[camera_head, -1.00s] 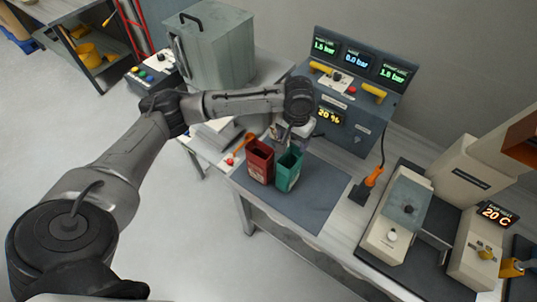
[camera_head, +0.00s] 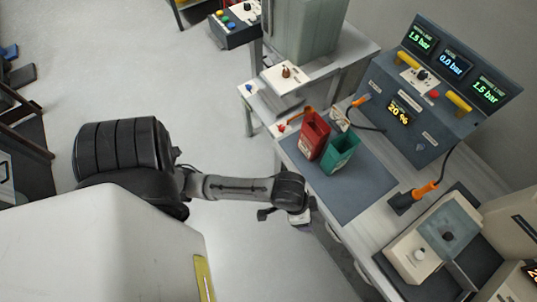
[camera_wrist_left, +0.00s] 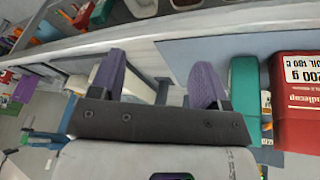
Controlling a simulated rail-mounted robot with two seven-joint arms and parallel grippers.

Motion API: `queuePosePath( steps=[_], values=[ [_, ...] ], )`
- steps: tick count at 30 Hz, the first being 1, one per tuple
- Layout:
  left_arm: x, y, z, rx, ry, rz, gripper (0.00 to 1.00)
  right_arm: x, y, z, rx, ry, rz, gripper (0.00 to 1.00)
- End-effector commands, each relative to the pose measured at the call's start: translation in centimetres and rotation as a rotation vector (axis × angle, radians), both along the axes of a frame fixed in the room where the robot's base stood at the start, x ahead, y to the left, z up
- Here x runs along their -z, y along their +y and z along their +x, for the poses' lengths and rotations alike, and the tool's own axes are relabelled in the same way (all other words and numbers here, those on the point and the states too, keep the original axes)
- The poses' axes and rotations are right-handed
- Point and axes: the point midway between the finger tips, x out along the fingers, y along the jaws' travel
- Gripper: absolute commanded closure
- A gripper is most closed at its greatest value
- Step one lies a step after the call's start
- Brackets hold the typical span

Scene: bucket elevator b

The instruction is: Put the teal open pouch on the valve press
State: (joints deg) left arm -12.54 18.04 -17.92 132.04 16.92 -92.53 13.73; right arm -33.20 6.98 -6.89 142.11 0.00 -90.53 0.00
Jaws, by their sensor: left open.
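The teal open pouch (camera_head: 341,152) stands upright on the grey mat, right beside a red open pouch (camera_head: 314,133). In the left wrist view the teal pouch (camera_wrist_left: 243,95) is right of the fingers, with the red one (camera_wrist_left: 295,100) at the right edge. My left gripper (camera_head: 283,214) is off the table's front edge, apart from both pouches. In the wrist view its two purple fingers (camera_wrist_left: 158,80) are spread with nothing held between them. A cream machine with a grey cover (camera_head: 447,235) is at the lower right; I cannot tell whether it is the valve press. My right gripper is not in view.
The grey mat (camera_head: 360,190) has free room in front of the pouches. A console with pressure displays (camera_head: 445,70) stands behind. An orange-handled tool (camera_head: 412,197) sits between mat and cream machine. A white plate with a knob (camera_head: 286,74) lies at the back left.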

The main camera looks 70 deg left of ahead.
Motion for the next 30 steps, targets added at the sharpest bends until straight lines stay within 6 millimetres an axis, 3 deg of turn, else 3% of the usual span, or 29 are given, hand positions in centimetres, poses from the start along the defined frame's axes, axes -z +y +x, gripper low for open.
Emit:
queuePosePath(
  steps=[1,6,12,30],
  values=[
    [0.3,0.4,-1.9,-0.02,-0.001,0.009,0.3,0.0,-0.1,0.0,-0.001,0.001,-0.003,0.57],
    [0.5,2.6,-5.9,-0.071,-0.012,0.085,0.3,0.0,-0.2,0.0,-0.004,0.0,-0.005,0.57],
    [0.4,4.4,-8.6,-0.104,-0.004,0.154,0.28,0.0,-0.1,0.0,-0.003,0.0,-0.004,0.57],
    [0.8,4.8,-9.1,-0.109,-0.003,0.17,0.28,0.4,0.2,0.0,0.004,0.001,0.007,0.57]
  ],
)
